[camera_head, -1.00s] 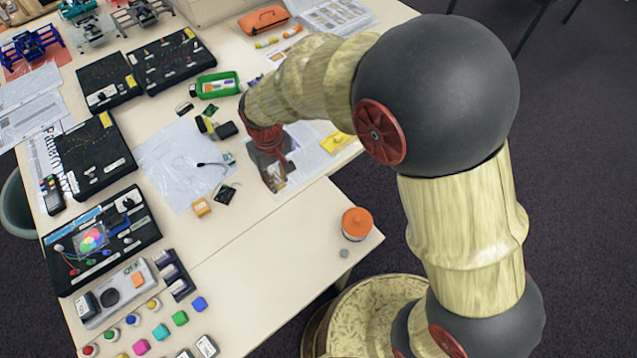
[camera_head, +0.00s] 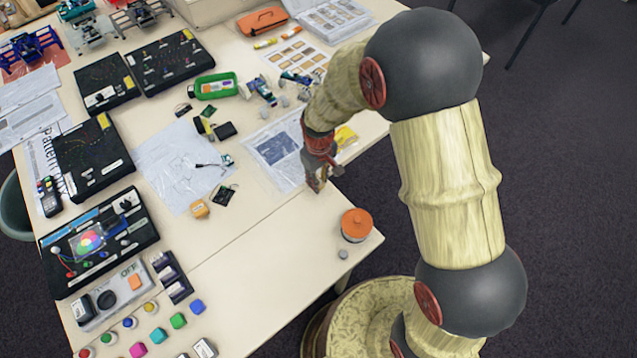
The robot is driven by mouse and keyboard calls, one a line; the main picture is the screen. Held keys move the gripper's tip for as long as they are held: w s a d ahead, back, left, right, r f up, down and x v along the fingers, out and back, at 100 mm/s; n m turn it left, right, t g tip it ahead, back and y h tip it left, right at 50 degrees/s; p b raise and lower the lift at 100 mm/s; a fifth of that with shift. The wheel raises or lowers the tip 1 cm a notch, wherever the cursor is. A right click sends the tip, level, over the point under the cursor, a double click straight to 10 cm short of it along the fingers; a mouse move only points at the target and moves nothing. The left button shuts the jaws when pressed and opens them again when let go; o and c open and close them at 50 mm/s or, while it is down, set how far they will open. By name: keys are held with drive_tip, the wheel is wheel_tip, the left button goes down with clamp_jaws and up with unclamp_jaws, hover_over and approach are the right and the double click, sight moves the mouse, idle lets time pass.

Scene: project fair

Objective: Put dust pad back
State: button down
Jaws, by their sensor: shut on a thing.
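My gripper (camera_head: 318,183) is low over the right part of the white table, beside the papers in a clear sleeve (camera_head: 272,146). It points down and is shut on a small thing. The fingers mostly hide this thing, so I cannot tell its shape or whether it is the dust pad. I cannot make out a dust pad elsewhere for sure. An orange-lidded round container (camera_head: 356,223) stands to the lower right of my gripper, apart from it. A small grey piece (camera_head: 343,254) lies near the table corner, below the container.
Black panel boxes (camera_head: 90,160) and a white sheet (camera_head: 180,165) with small electronics fill the left. Colored blocks (camera_head: 178,320) lie at the front. Table between white sheet and orange-lidded container is mostly bare.

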drive_tip(key=shift+f, duration=1)
drive_tip(key=shift+a+f, duration=0.1)
drive_tip(key=shift+f, duration=0.1)
drive_tip(key=c, duration=1.6)
unclamp_jaws()
drive_tip(key=shift+r, duration=0.2)
wheel_tip(320, 180, up, 12)
drive_tip(key=shift+r+p, duration=0.15)
drive_tip(key=shift+p, duration=0.4)
